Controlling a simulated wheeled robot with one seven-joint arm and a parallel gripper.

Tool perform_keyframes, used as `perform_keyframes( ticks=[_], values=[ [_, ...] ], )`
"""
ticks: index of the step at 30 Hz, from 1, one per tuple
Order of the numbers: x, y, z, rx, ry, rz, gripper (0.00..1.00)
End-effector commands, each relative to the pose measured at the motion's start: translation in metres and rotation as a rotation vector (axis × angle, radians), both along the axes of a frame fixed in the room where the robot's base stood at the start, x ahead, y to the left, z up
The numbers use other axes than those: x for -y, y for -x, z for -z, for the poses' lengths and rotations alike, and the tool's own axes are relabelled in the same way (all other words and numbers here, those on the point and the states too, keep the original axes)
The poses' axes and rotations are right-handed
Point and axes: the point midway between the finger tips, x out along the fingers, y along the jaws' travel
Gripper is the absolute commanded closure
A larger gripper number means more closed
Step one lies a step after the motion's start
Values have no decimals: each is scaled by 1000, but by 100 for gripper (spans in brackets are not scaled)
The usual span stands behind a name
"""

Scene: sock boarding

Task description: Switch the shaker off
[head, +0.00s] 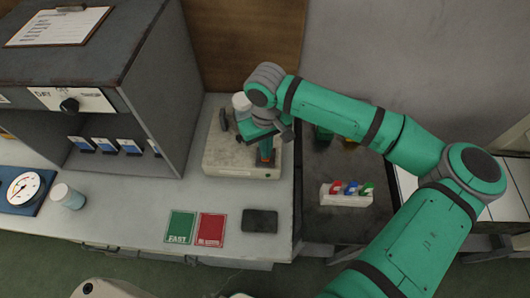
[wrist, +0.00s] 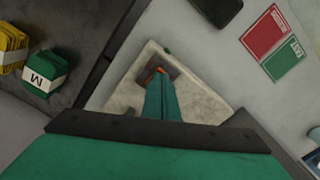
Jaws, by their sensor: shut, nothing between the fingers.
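The shaker (head: 225,160) is a worn off-white box on the counter under my arm; it also shows in the wrist view (wrist: 125,95). A dark switch plate with a small orange-red part (wrist: 161,70) sits near its edge. My gripper (head: 266,153) is shut and empty, pointing down over the front right part of the shaker. In the wrist view its joined green fingers (wrist: 160,88) reach to the switch plate and cover part of it. I cannot tell whether the tips touch the switch, or which way it is set.
A green card (head: 181,227), a red card (head: 211,229) and a dark flat block (head: 260,221) lie in front of the shaker. A grey cabinet (head: 165,90) stands left. A white holder (head: 335,198) with coloured pieces sits right. A white jar (head: 68,196) and a dial gauge (head: 24,188) stand far left.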

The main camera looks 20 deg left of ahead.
Motion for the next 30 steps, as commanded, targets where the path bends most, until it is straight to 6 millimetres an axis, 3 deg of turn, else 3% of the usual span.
perform_keyframes(
  ticks=[30],
  values=[
    [-1, 0, 13, 0, 0, -3, 100]
  ],
)
